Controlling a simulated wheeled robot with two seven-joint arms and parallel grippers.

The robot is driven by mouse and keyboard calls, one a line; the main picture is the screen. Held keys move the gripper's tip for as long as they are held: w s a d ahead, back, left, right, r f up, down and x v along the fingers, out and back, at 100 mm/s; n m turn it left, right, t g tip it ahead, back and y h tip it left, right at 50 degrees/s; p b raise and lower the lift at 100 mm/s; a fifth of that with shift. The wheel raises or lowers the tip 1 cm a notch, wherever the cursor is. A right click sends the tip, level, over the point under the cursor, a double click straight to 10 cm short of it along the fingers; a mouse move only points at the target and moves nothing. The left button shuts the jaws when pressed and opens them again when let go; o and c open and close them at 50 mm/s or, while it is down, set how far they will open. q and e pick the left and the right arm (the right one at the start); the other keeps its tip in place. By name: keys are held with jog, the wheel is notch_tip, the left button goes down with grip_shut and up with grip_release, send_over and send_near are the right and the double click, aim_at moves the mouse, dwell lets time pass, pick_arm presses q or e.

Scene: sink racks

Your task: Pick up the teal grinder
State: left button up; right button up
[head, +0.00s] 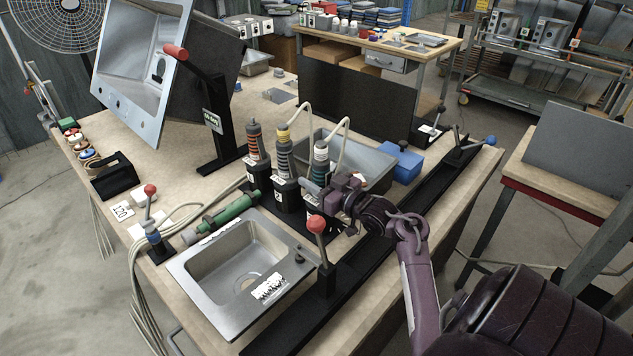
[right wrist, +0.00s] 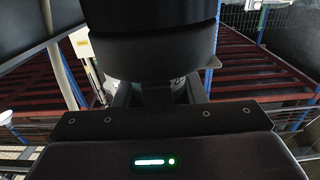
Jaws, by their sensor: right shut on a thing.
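The teal grinder (head: 320,152) stands upright, the rightmost of three similar grinders, with a pale hose curving from its top. My right gripper (head: 318,190) is at its lower part and is shut on it. In the right wrist view the grinder's dark body (right wrist: 150,48) fills the space between the fingers. Its bottom end is hidden by my gripper, so I cannot tell whether it still rests in its holder. My left gripper is not in view.
An orange-banded grinder (head: 254,142) and a yellow-topped grinder (head: 284,150) stand in black holders to the left. A red-knobbed lever (head: 317,225) rises in front, near a steel sink (head: 192,266). A grey bin (head: 376,165) and a blue box (head: 404,165) are behind.

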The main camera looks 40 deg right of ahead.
notch_tip(320, 180, up, 20)
dwell(0.5)
jog(key=shift+p, duration=0.3)
